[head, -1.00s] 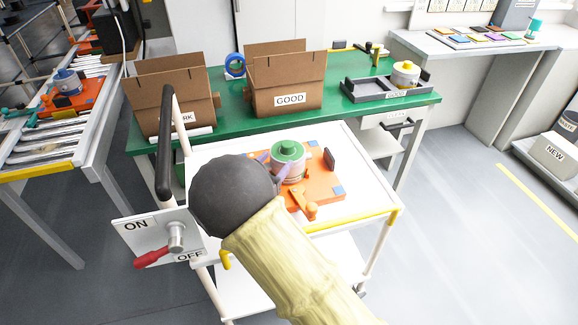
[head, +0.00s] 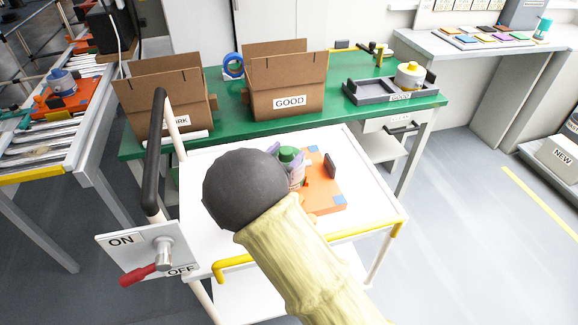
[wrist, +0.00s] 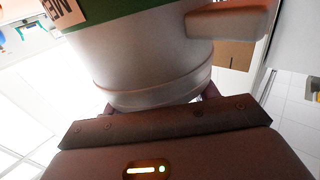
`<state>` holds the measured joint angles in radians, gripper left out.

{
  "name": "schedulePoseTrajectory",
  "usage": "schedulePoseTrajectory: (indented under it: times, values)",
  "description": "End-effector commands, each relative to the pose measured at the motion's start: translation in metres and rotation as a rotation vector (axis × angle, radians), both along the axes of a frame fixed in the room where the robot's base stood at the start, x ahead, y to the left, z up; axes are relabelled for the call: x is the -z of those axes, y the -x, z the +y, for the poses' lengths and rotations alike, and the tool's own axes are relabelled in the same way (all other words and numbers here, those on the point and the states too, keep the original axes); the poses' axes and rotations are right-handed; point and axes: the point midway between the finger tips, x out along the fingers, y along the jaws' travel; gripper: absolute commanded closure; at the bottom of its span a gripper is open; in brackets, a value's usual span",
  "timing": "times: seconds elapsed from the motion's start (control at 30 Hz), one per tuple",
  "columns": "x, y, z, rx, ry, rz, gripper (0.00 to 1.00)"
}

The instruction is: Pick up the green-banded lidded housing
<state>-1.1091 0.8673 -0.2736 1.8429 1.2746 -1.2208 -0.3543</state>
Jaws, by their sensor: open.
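The green-banded lidded housing (head: 289,153) shows its green top and part of its pale side on the white cart in the head view. My dark round wrist and sleeved arm hide its lower part. In the wrist view the housing (wrist: 145,62) is very close, a pale round body with a green band, a label and a side lug. My gripper (head: 286,158) is open, with purple fingers at the housing's sides. In the wrist view the fingers are mostly hidden behind the housing, so I cannot tell if they touch it.
An orange fixture plate (head: 325,190) with a black upright block lies on the white cart (head: 365,200). An ON/OFF switch panel (head: 133,243) and black handle stand at the left. Behind are two cardboard boxes, one marked GOOD (head: 287,88), and a grey tray (head: 370,94) with a yellow-topped housing.

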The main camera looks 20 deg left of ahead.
Motion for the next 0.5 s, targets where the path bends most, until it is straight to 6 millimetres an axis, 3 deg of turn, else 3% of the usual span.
schedulePoseTrajectory:
  times: [0.37, 0.4, 0.5]
  values:
    - [0.0, -0.0005, -0.0006, 0.002, 0.0, 0.0, 0.42]
    - [0.0, -0.0004, -0.0006, 0.002, 0.0, 0.0, 0.44]
    - [0.0, -0.0004, -0.0005, 0.002, 0.0, 0.0, 0.63]
